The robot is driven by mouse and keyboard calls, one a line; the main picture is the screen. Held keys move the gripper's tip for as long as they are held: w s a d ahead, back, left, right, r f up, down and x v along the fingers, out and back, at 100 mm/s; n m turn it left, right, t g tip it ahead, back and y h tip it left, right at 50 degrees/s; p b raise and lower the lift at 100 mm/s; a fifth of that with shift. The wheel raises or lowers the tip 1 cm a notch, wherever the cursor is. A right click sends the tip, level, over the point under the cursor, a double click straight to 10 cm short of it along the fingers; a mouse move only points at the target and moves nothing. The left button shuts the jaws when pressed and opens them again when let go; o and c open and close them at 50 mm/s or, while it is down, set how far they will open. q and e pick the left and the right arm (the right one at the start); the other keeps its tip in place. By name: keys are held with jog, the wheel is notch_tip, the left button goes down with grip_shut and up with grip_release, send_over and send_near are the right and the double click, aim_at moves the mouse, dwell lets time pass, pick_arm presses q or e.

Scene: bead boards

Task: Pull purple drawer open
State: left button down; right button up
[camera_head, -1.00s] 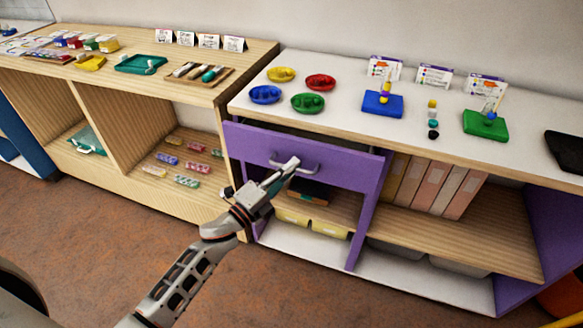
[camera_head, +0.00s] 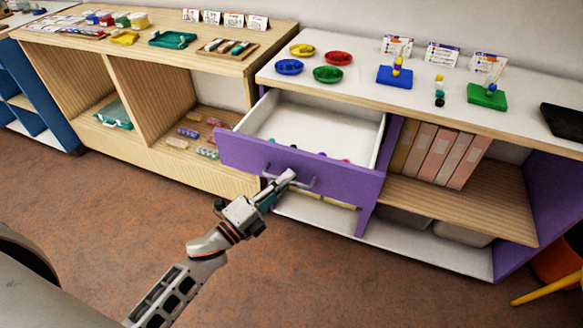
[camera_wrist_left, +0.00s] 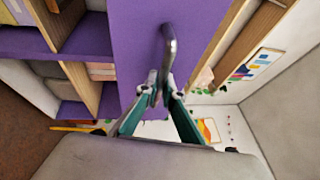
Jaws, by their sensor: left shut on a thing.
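The purple drawer (camera_head: 335,178) is pulled well out of the cabinet, and its white inside shows in the head view. A few small dark and coloured beads lie just behind its front. My left gripper (camera_head: 285,180) is shut on the grey bar handle (camera_head: 305,184) in the middle of the drawer front. In the left wrist view the fingers of my left gripper (camera_wrist_left: 159,97) close around the handle (camera_wrist_left: 169,50), against the purple front (camera_wrist_left: 132,45). My right gripper is not in view.
The white cabinet top (camera_head: 350,75) holds coloured dishes, a blue board (camera_head: 395,77), a green board (camera_head: 487,96) and cards. File boxes (camera_head: 436,155) stand right of the drawer. A wooden shelf (camera_head: 170,65) stands at left. An orange chair (camera_head: 555,285) is at lower right. The floor in front is clear.

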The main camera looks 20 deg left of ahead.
pick_arm(q)
jog(key=shift+s, duration=1.5)
jog(key=c, duration=2.2)
grip_release()
jog(key=shift+o, duration=0.2)
jog(key=shift+a, duration=0.1)
jog(key=v, duration=1.2)
